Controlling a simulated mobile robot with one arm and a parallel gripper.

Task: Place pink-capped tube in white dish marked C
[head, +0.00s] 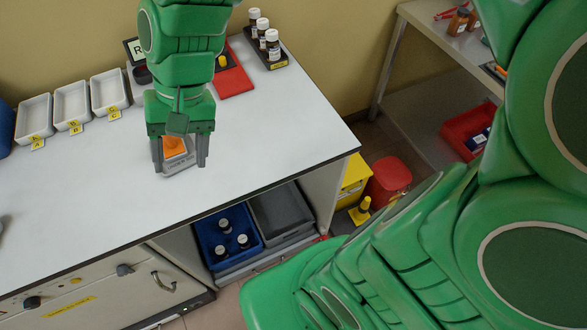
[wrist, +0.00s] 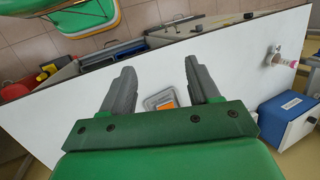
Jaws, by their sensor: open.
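My gripper (head: 180,163) is open, pointing down over the white bench, with nothing held between its fingers. In the wrist view its fingers (wrist: 163,80) stand apart on either side of a small grey square device (wrist: 155,103) with an orange part. That device also shows in the head view (head: 180,167), below the fingers. The white dish marked C (head: 110,88) stands left of my gripper, rightmost of three dishes. A clear, tube-like object with a pink end (wrist: 290,64) is near the bench edge at the right of the wrist view. Its exact pose is unclear.
Dishes A (head: 34,116) and B (head: 72,102) stand left of C. A red mat (head: 233,82) and a black rack of brown bottles (head: 273,58) are at the back. A blue box (wrist: 285,115) is at the wrist view's right. The front of the bench is clear.

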